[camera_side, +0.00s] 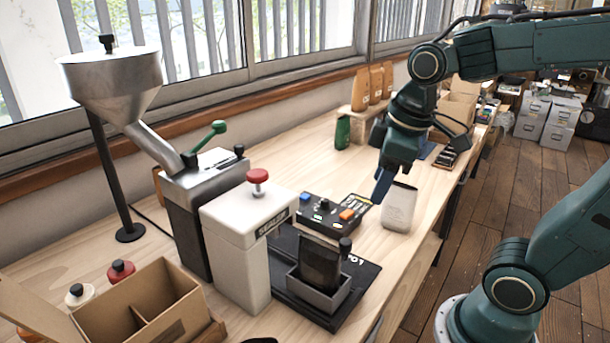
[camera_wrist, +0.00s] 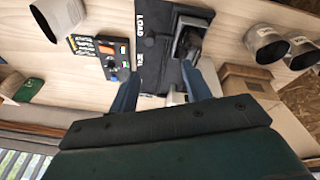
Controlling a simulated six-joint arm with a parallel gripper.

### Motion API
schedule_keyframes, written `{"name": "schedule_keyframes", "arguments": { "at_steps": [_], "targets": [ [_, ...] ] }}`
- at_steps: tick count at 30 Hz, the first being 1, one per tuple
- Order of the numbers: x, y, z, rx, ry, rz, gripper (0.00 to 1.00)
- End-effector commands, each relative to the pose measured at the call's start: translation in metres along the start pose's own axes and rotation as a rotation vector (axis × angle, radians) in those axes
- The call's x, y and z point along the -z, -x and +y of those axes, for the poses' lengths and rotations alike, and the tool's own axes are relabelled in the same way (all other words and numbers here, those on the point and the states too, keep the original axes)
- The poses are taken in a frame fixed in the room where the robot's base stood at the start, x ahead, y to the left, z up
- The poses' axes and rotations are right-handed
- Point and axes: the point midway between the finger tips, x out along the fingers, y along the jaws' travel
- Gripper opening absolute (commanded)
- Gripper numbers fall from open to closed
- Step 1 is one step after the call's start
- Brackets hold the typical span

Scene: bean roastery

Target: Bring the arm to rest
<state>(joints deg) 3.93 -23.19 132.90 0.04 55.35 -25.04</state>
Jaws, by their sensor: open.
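My gripper (camera_side: 384,186) hangs over the bench beside the control box and the pale canister in the side view, its blue fingers pointing down. In the wrist view the two fingers of my gripper (camera_wrist: 160,90) are spread apart with nothing held between them. My arm is bent above the bench's right part. A pale canister (camera_side: 399,207) stands upright just right of the fingers in the side view; a gap or contact is hard to judge. It also shows at the wrist view's top left (camera_wrist: 57,14).
A control box (camera_side: 328,213) with coloured buttons sits near a black mat (camera_side: 370,271) bearing a tray with a dark bag (camera_side: 320,260). A white machine (camera_side: 245,245) with a red knob, a metal hopper (camera_side: 110,82) and an open cardboard box (camera_side: 150,318) stand left. A green tin (camera_side: 342,131) stands behind.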

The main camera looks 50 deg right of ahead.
Motion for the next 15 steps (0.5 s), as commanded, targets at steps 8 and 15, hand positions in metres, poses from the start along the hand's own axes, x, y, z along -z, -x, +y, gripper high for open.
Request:
{"name": "schedule_keyframes", "arguments": {
  "at_steps": [8,15],
  "targets": [
    [-0.027,0.018,-0.022,-0.030,-0.213,0.138,0.48],
    [-0.042,0.022,-0.033,-0.028,-0.341,0.217,0.48]
  ]
}}
